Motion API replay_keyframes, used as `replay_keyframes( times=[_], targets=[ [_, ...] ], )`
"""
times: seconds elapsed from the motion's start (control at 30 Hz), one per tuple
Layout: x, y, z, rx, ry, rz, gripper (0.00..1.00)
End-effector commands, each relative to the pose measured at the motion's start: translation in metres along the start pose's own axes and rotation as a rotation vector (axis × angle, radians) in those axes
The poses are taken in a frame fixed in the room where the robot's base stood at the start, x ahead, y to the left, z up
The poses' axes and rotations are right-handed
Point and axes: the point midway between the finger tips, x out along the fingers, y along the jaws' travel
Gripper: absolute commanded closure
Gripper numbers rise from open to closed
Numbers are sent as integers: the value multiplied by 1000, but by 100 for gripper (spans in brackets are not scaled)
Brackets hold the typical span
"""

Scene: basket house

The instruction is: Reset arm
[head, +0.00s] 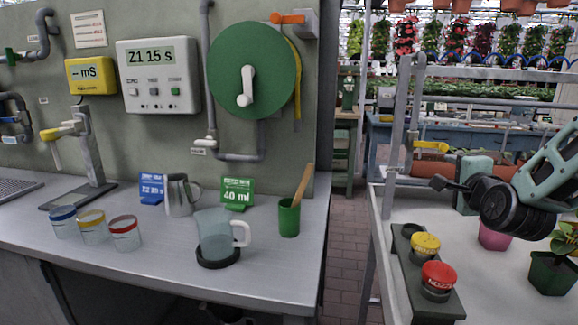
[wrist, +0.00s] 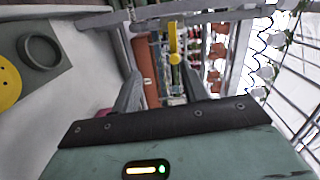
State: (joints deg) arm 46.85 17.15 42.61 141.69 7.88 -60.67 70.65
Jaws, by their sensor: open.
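My gripper (head: 441,184) is held in the air above the right-hand bench, pointing left. In the wrist view, its two grey fingers stand apart with nothing between them, so my gripper (wrist: 160,88) is open and empty. My arm comes in from the right edge of the head view and is folded close, with its dark joint above the bench.
A pink pot (head: 494,236) and a green plant pot (head: 552,274) stand nearby. A metal post (head: 400,120) rises to the left.

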Motion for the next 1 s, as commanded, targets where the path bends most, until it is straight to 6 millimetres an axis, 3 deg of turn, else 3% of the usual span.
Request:
replay_keyframes(
  times=[0.03, 0.2, 0.3, 0.43, 0.57, 0.7, 0.83, 1.0],
  targets=[
    [-5, -2, 28, -70, -68, 49, 56],
    [-48, 18, 125, -424, -368, 259, 56],
    [-90, 31, 169, -651, -564, 357, 56],
    [-156, 44, 209, -951, -831, 446, 56],
    [-229, 50, 227, -1246, -1111, 496, 56],
    [-300, 50, 224, -1520, -1397, 513, 56],
    [-345, 47, 212, -1691, -1596, 509, 56],
    [-370, 45, 201, -1786, -1720, 505, 56]
  ],
)
